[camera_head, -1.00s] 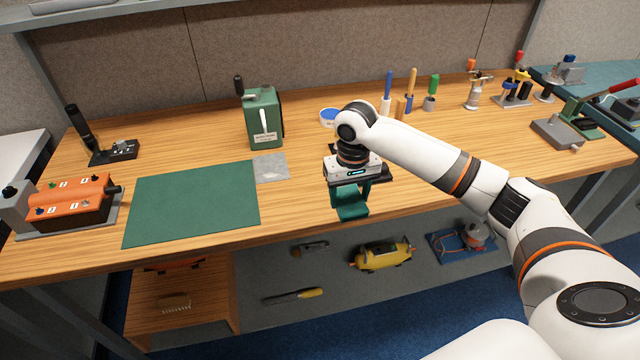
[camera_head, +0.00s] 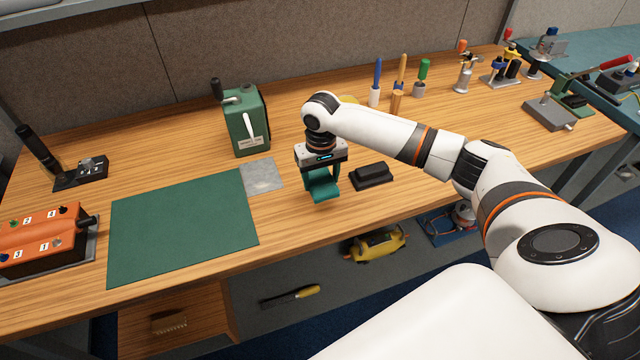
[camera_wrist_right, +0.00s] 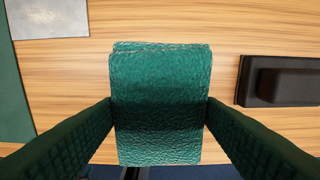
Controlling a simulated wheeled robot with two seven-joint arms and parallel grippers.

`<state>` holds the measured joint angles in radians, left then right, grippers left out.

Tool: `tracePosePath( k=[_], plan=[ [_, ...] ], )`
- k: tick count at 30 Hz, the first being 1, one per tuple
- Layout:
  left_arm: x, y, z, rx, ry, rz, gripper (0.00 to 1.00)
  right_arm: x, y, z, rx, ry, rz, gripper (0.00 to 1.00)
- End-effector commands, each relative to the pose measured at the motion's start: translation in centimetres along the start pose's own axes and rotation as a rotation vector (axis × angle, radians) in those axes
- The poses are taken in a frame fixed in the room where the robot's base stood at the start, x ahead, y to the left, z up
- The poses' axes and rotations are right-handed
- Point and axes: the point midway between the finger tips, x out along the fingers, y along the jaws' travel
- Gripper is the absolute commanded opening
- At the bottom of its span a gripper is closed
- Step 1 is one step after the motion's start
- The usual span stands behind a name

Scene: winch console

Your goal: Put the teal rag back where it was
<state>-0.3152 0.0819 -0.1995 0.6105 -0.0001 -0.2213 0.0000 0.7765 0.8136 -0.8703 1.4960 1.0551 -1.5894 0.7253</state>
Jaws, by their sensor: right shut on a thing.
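The teal rag (camera_head: 325,189) is a folded, textured teal cloth held in my right gripper (camera_head: 322,180). In the right wrist view the rag (camera_wrist_right: 160,105) fills the middle, with a dark green finger pressed on each side. My right gripper is shut on it, over the wooden bench near its front edge, between a grey sheet and a black block. Whether the rag touches the bench is hard to tell. My left gripper is not in view.
A green mat (camera_head: 180,225) and the grey sheet (camera_head: 262,175) lie to the left. The black block (camera_head: 372,176) sits close on the right. A green winch box (camera_head: 245,122) stands behind. An orange control box (camera_head: 40,237) is far left. Several tools stand at the back right.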

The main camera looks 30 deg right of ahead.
Motion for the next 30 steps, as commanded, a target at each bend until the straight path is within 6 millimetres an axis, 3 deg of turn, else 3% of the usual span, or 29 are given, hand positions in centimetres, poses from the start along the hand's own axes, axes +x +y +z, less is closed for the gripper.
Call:
tracePosePath(
  k=[5,9,13,19,20,23,24,30],
  plan=[
    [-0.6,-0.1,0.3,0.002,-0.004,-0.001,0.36,2.4,0.0,-0.1,-0.001,0.002,-0.001,0.40],
    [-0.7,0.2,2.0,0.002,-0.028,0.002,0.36,3.7,0.0,0.0,0.000,0.001,-0.001,0.40],
    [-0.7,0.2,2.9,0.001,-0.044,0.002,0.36,3.8,0.0,0.0,-0.001,0.000,-0.001,0.40],
    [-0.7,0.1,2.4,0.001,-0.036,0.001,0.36,4.0,0.0,0.0,0.000,0.000,0.000,0.40],
    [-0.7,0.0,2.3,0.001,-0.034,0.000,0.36,4.0,0.0,0.0,-0.001,0.000,0.000,0.63],
    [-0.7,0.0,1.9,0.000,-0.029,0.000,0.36,4.0,0.0,0.0,-0.001,0.000,0.000,0.79],
    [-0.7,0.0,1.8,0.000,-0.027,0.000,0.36,4.0,0.0,0.0,-0.001,0.000,0.000,0.83],
    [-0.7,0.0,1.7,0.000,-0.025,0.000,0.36,4.0,0.0,0.0,-0.001,-0.001,-0.001,0.83]
  ],
)
